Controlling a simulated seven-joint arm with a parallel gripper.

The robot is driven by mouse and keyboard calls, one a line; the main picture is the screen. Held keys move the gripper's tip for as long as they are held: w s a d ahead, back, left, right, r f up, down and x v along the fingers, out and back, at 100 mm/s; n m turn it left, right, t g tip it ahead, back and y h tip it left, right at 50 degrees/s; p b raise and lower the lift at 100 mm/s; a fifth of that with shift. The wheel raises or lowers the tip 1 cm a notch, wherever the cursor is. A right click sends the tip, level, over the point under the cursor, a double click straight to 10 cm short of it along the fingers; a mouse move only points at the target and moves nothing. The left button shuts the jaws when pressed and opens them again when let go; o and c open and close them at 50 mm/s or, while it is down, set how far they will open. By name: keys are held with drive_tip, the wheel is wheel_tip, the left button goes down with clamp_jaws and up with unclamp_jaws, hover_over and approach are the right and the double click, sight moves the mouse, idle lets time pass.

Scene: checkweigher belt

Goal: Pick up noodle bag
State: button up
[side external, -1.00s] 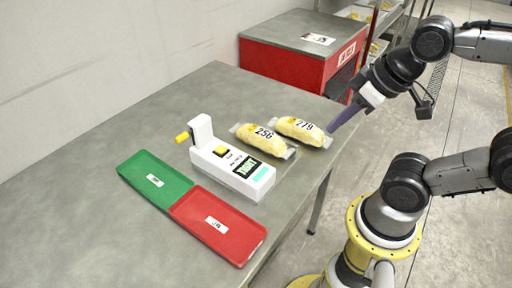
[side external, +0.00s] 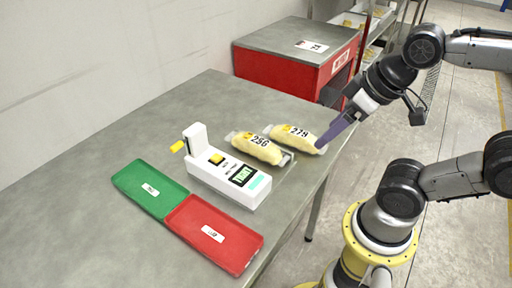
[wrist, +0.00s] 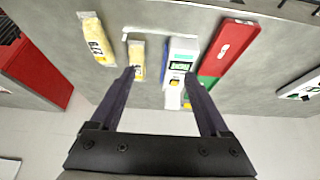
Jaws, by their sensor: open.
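Two clear noodle bags with yellow contents lie side by side on the grey table. The bag marked 279 (side external: 297,138) is nearer the red cabinet, and the bag marked 256 (side external: 258,147) is next to the white weighing device (side external: 227,172). In the wrist view, the 279 bag (wrist: 97,40) is at upper left. The 256 bag (wrist: 137,60) is just beyond the left fingertip. My gripper (wrist: 160,73) is open and empty, its long dark fingers spread. In the side view, my gripper (side external: 320,148) overlaps the right end of the 279 bag; contact cannot be told.
A green tray (side external: 150,189) and a red tray (side external: 215,233) lie left of and in front of the device. A red cabinet (side external: 290,72) stands at the back. The table's left part is clear; a wall borders it.

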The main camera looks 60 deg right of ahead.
drive_tip(key=shift+o, duration=1.2)
drive_tip(key=w+d+r+g, duration=0.1)
drive_tip(key=w+r, duration=0.5)
drive_tip(key=w, duration=0.2)
drive_tip(key=g, duration=0.4)
hover_over(256, 140)
wheel_tip(256, 140, down, 7)
drive_tip(key=shift+g, duration=0.3)
drive_tip(key=f, duration=1)
drive_tip(key=shift+w+d+f, duration=0.1)
drive_tip(key=shift+d+f, duration=0.1)
drive_tip(key=shift+d, duration=0.05)
drive_tip(key=shift+a+f, duration=0.15)
drive_tip(key=shift+f, duration=3)
